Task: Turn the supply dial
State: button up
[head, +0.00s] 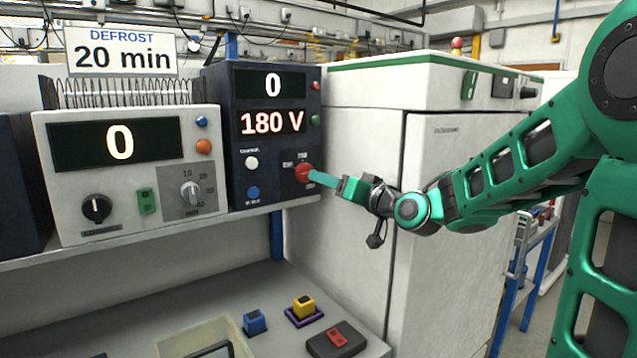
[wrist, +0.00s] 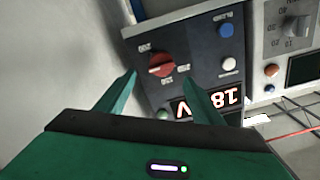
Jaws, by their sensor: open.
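The supply is a dark blue unit (head: 270,185) on the shelf, with displays reading 0 and 180 V. Its red dial (head: 303,172) sits low on the right of the front face, with small scale marks around it that are hard to read. My gripper (head: 315,177) reaches in from the right, its fingertips at or very near the dial. In the wrist view the panel appears upside down, with the red dial (wrist: 162,65) just beyond my two open green fingers (wrist: 160,84). Whether the fingers touch the dial cannot be told.
A white unit (head: 75,200) reading 0, with a black knob and a grey knob, stands to the left under a "DEFROST 20 min" sign (head: 121,50). A large white cabinet (head: 455,200) stands right. Blue and yellow blocks, a tray and a dark switch box (head: 336,341) lie below.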

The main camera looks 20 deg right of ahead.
aim_at(307, 174)
jog(key=shift+v, duration=1.15)
jog(key=w+a+n, duration=0.3)
jog(key=w+n, duration=0.2)
jog(key=w, duration=0.5)
jog(key=shift+w+a, duration=0.25)
jog(key=shift+a, duration=0.1)
jog(key=c, duration=1)
